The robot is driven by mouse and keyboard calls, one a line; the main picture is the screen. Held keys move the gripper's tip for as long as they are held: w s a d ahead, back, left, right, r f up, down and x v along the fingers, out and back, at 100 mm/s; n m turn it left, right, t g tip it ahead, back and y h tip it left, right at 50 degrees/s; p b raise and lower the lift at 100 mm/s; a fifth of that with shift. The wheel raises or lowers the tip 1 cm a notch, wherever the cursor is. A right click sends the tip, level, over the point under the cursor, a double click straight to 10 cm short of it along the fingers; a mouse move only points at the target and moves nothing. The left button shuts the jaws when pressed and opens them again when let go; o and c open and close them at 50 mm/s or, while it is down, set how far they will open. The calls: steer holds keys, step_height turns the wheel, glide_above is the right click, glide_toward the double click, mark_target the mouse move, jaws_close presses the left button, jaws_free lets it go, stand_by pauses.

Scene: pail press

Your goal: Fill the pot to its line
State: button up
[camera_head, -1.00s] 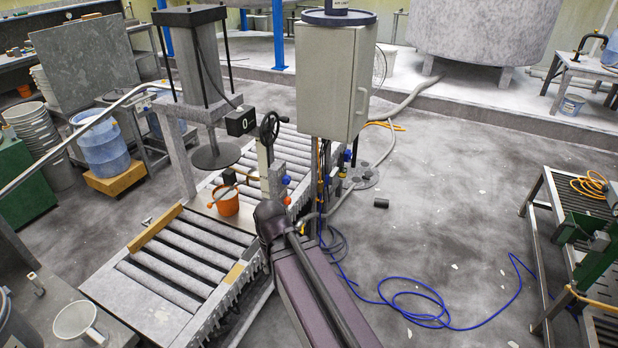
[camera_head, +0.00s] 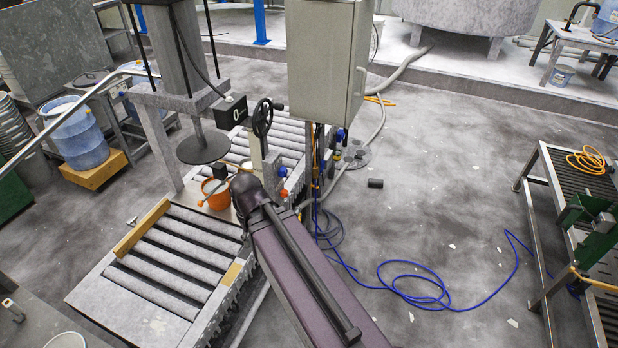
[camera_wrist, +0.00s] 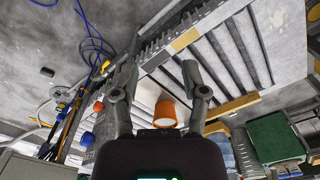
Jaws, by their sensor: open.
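The orange pot (camera_head: 217,197) stands at the conveyor, below and beside the round grey press plate (camera_head: 205,148). Its inside and any fill line are too small to read. In the wrist view the orange pot (camera_wrist: 165,112) shows beyond the base of my gripper (camera_wrist: 158,72), in the gap between the two fingers. The fingers are spread and hold nothing. In the head view my dark arm covers the gripper and comes close to the pot's right side. A black box showing a 0 (camera_head: 231,112) and a handwheel (camera_head: 263,118) stand behind the pot.
A roller conveyor (camera_head: 180,248) with a wooden bar (camera_head: 141,228) lies in front. A grey cabinet (camera_head: 322,65) stands behind my arm. A blue hose (camera_head: 415,290) lies on the floor to the right. A blue drum (camera_head: 78,135) stands left.

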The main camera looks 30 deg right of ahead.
steer(key=o, duration=0.4)
steer(key=shift+w+f, duration=0.1)
steer(key=shift+c, duration=0.2)
steer(key=w+d+f+n+t+y+b, duration=0.2)
steer(key=w+d+f+y+b, duration=0.15)
steer(key=w+b, duration=0.3)
steer(key=w+d+f+n+t+y+b, duration=0.2)
steer(key=w+d+f+n+y+b, duration=0.1)
steer(key=w+f+y+b, duration=0.25)
steer(key=w+d+r+n+t+b, duration=0.1)
steer(key=w+d+t+b, duration=0.1)
steer(key=d, duration=0.5)
steer(key=w+d+r+t+y+b, duration=0.1)
steer(key=w+d+t+b, duration=0.1)
steer(key=d+t+b, duration=0.2)
steer(key=w+d+r+n+t+y+b, duration=0.1)
steer(key=w+d+t+b, duration=0.2)
steer(key=d+b, duration=0.3)
steer(key=d+t, duration=0.1)
steer(key=d, duration=0.3)
steer(key=shift+d+r+n, duration=0.15)
steer(key=shift+n, duration=0.15)
